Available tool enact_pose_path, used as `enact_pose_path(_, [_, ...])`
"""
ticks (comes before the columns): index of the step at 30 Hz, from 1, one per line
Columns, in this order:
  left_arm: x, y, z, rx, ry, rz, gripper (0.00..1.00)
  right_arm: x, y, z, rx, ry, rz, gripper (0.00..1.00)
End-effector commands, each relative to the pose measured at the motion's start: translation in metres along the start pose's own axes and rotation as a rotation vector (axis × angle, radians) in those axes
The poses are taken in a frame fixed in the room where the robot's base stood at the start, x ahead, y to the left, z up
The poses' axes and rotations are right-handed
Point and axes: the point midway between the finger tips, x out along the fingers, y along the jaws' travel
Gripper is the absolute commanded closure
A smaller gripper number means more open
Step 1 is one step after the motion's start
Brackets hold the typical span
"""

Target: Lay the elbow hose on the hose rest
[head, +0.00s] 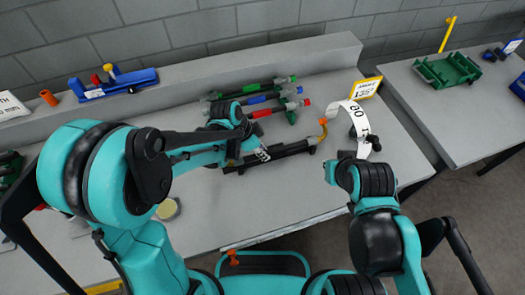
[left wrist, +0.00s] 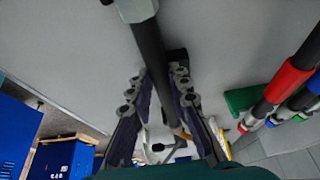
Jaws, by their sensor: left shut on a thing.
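My left gripper (head: 252,153) is shut on the elbow hose (head: 290,150), a dark tube with a yellow-orange elbow (head: 322,130) at its right end. In the left wrist view the hose (left wrist: 152,50) runs between the two fingers (left wrist: 158,88), with a grey fitting at its top end. Behind it, straight hoses with green, blue and red ends lie side by side on green supports (head: 291,117). I cannot make out for sure which piece is the hose rest. My right gripper (head: 342,163) is near the table's right side; its jaws are unclear.
A white curved scale (head: 352,119) with black figures stands beyond my right gripper, near a yellow-edged sign (head: 367,88). A blue tool (head: 120,84) sits on the back ledge. A second table (head: 470,120) at right holds a green tray (head: 447,70). The front middle of my table is clear.

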Motion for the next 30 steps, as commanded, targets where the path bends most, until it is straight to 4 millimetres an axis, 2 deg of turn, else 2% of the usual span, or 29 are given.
enact_pose_path(8, [0.001,0.000,0.000,0.000,0.001,0.000,1.00,0.001,0.000,0.001,0.000,0.000,0.000,1.00])
enact_pose_path(9, [0.001,0.000,0.000,0.000,0.001,0.000,0.72,0.001,0.000,0.001,0.000,0.000,0.000,1.00])
enact_pose_path(11, [0.001,0.000,0.000,0.000,0.001,0.000,0.58,0.001,0.000,0.001,0.000,0.000,0.000,1.00])
enact_pose_path(22, [-0.004,0.000,0.000,0.000,0.000,0.000,0.58,0.001,0.000,0.001,0.000,0.000,0.000,1.00])
enact_pose_path(26, [-0.021,0.000,0.000,-0.001,0.000,-0.001,0.58,0.001,0.000,0.001,0.000,0.000,0.000,1.00])
enact_pose_path(30, [-0.052,0.000,0.001,-0.002,0.000,-0.001,0.58,0.001,0.000,0.001,0.000,0.000,0.000,1.00])
